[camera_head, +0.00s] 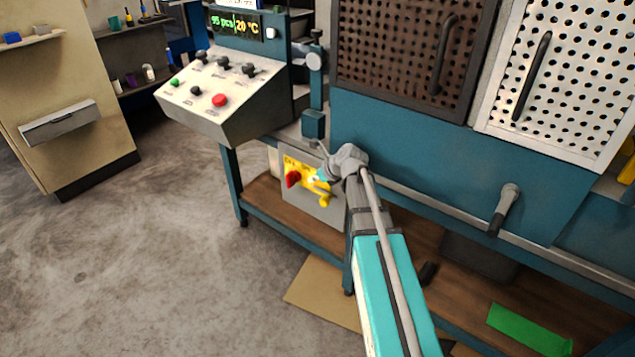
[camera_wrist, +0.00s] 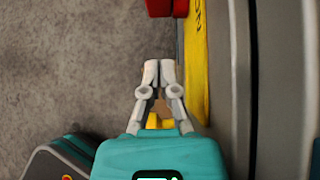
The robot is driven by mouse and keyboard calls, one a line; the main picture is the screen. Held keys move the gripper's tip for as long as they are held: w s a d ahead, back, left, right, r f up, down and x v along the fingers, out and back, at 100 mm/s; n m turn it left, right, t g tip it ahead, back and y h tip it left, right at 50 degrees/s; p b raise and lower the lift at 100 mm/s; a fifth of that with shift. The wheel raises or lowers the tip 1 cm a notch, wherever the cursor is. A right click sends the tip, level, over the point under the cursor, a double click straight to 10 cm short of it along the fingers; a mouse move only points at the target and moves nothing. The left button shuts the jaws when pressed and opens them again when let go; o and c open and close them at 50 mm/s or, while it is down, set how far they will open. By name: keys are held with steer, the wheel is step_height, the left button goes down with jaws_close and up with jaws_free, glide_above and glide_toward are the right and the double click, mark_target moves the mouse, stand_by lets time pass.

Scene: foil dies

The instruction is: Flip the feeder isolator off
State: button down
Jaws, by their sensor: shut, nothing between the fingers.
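A grey switch box (camera_head: 325,212) with a yellow plate hangs under the front of the teal machine. A red rotary knob (camera_head: 293,178) is on the plate's left, and a yellow handle (camera_head: 324,200) is at its lower right. I cannot read which one is the feeder isolator. In the wrist view, my gripper (camera_wrist: 160,66) is shut and empty, beside the yellow plate (camera_wrist: 196,75). The red knob (camera_wrist: 166,8) is ahead of the fingertips, apart from them. Part of the yellow handle (camera_wrist: 153,121) shows behind the fingers. My arm hides part of the box's right side.
A sloped control panel (camera_head: 215,105) with a red button and several black knobs stands above left. A grey lever (camera_head: 505,208) is on the machine front at right. A wooden lower shelf (camera_head: 275,205) runs below. The floor at left is clear.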

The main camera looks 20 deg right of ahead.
mark_target(293, 180)
steer(key=w+a+f, duration=0.1)
steer(key=w+a+b, duration=0.1)
steer(key=w+a+f+b, duration=0.1)
steer(key=w, duration=0.1)
steer(key=shift+w+f, duration=0.1)
steer(key=shift+f, duration=0.25)
steer(key=shift+w+a, duration=0.5)
steer(key=shift+w, duration=0.1)
steer(key=shift+a, duration=0.2)
steer(key=shift+d, duration=0.3)
steer(key=shift+w+d+r, duration=0.1)
steer(key=shift+d, duration=0.05)
steer(key=shift+p, duration=0.3)
